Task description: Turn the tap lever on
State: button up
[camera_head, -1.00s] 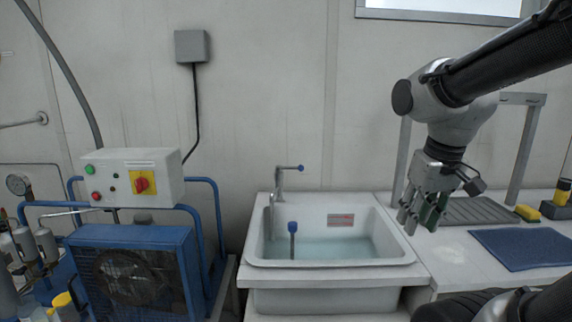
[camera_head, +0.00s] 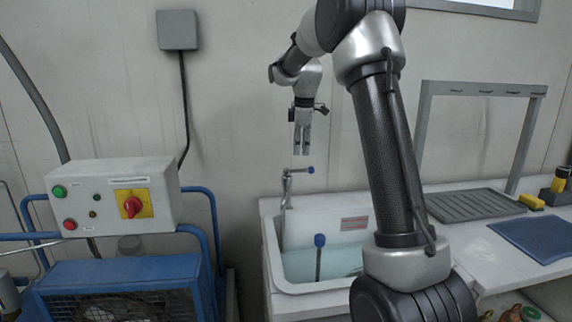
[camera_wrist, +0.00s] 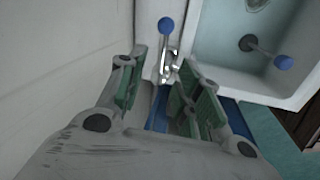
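The tap (camera_head: 286,192) stands at the back left of the sink. Its lever ends in a blue knob (camera_head: 311,170). In the wrist view the lever knob (camera_wrist: 166,25) is just beyond the fingertips, with the metal tap body (camera_wrist: 170,65) below it. My gripper (camera_head: 301,150) points down above the tap, close over the lever and apparently not touching it. In the wrist view my gripper (camera_wrist: 165,90) has its green-padded fingers apart with nothing between them. A second blue knob on a rod (camera_head: 319,241) stands in the sink.
The white sink (camera_head: 279,270) holds water; my arm hides its right side. A blue-framed machine (camera_head: 120,272) with a control box (camera_head: 110,195) stands at left. A ribbed drain mat (camera_head: 475,206), blue mat (camera_head: 540,238) and yellow sponge (camera_head: 531,201) lie on the right counter.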

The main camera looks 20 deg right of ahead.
aim_at(300, 170)
jog(key=f, duration=0.2)
jog(key=f+n, duration=0.1)
jog(key=f, duration=0.2)
jog(key=w+f+n, duration=0.1)
jog(key=f, duration=0.1)
jog(key=shift+d+f, duration=0.25)
jog(key=shift+f, duration=0.15)
jog(key=shift+c, duration=0.2)
grip_shut()
